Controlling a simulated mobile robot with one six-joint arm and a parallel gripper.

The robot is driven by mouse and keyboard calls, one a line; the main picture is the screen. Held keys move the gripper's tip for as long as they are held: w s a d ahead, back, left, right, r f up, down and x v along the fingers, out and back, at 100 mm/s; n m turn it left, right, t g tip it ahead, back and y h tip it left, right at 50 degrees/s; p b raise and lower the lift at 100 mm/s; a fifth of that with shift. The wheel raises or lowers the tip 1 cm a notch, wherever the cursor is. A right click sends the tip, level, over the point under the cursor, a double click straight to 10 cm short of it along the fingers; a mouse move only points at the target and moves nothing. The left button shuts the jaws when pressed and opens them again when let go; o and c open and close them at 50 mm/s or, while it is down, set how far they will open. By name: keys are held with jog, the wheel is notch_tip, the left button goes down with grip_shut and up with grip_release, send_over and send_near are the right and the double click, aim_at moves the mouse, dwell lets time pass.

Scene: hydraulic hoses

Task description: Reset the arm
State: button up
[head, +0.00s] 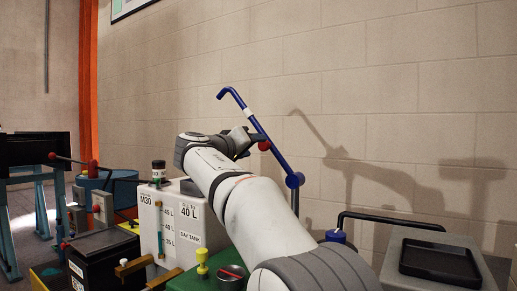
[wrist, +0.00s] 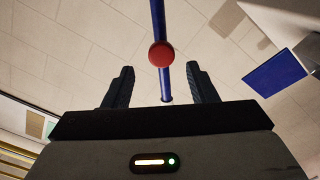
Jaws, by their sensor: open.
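My arm reaches up over the bench in the head view. My gripper (head: 250,138) is at its far end, beside a blue bent pipe (head: 231,97) with a white band. In the wrist view my gripper (wrist: 159,70) is open, with its two dark fingers apart. The blue pipe (wrist: 157,15) runs through the gap between them in that picture. A red knob (wrist: 161,54) shows on the pipe's line; it also shows in the head view (head: 264,145). Neither finger visibly touches the pipe. I cannot tell how deep the pipe lies between the fingers.
A white day tank (head: 192,237) with a dark-capped bottle (head: 158,170) on top stands left of my arm. A yellow knob (head: 202,262) stands on a green surface. A grey box with a black tray (head: 438,262) is at right. The block wall rises behind; the upper space looks clear.

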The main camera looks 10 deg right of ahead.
jog(key=shift+s+a, duration=0.35)
jog(key=s+d+f+n+g+y+p, duration=0.1)
jog(key=s+d+f+g+y+p, duration=0.2)
jog(key=s+f+p, duration=0.3)
jog(key=s+d+f+n+g+y+p, duration=0.1)
jog(key=s+d+f+g+y+p, duration=0.25)
jog(key=s+f, duration=0.45)
jog(key=s+a+f+g+y+p, duration=0.1)
jog(key=s+f+y+p, duration=0.1)
jog(key=s+f, duration=0.2)
jog(key=s+a+f+g+y+p, duration=0.1)
jog(key=s+a+f+y+p, duration=0.1)
jog(key=s, duration=0.9)
jog(key=s+a+f+g+y+p, duration=0.1)
jog(key=s+a+f+y+p, duration=0.1)
jog(key=s+f, duration=0.4)
jog(key=shift+s+f+m+g+p, duration=0.3)
jog(key=shift+s+m+g+p, duration=0.1)
jog(key=shift+s+p, duration=0.5)
